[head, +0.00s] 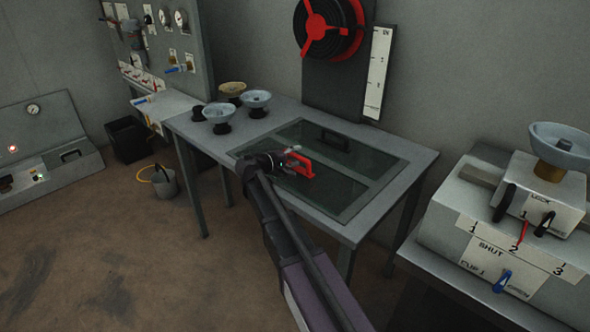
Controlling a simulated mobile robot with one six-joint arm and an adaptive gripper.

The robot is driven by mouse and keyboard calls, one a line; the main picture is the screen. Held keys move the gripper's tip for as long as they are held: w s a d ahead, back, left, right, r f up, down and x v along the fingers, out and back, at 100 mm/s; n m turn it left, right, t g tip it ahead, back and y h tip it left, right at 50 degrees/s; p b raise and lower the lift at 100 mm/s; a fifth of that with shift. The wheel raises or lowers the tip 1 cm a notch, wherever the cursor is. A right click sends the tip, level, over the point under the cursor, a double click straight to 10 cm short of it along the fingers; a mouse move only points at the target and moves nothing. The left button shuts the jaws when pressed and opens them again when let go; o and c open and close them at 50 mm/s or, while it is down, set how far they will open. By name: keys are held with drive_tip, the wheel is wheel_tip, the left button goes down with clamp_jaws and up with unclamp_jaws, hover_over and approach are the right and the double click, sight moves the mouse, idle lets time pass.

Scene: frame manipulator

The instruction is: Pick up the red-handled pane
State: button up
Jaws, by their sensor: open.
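The red-handled pane (308,193) is a dark, see-through sheet lying flat in the front part of a framed recess in the grey table. Its red bar handle (301,164) stands up near the pane's left part. My gripper (288,158) is open at the handle, reaching in from the front left. Whether its fingers lie around the handle or only beside it cannot be told, and my gripper and arm hide part of the pane's left side. A second dark pane with a black handle (335,142) lies behind it in the same recess.
Several bowl-topped stands, one of them a blue-grey bowl (256,99), stand on the table's back left. A red-spoked reel (330,28) hangs behind the table. A grey box with coloured levers (480,235) stands at right. The table's right end (415,160) is clear.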

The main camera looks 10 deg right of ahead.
sight(295, 154)
clamp_jaws()
drive_tip(key=shift+r+p, duration=0.25)
drive_tip(key=shift+p, duration=0.05)
idle(0.4)
wheel_tip(295, 154, up, 18)
drive_tip(key=p, duration=1.7)
drive_tip(key=shift+f, duration=0.25)
drive_tip(key=shift+r+p, duration=0.15)
drive_tip(key=shift+p, duration=0.2)
wheel_tip(295, 154, up, 2)
drive_tip(key=shift+w+r+p, duration=0.1)
drive_tip(key=shift+r+p, duration=0.05)
drive_tip(key=shift+p, duration=1)
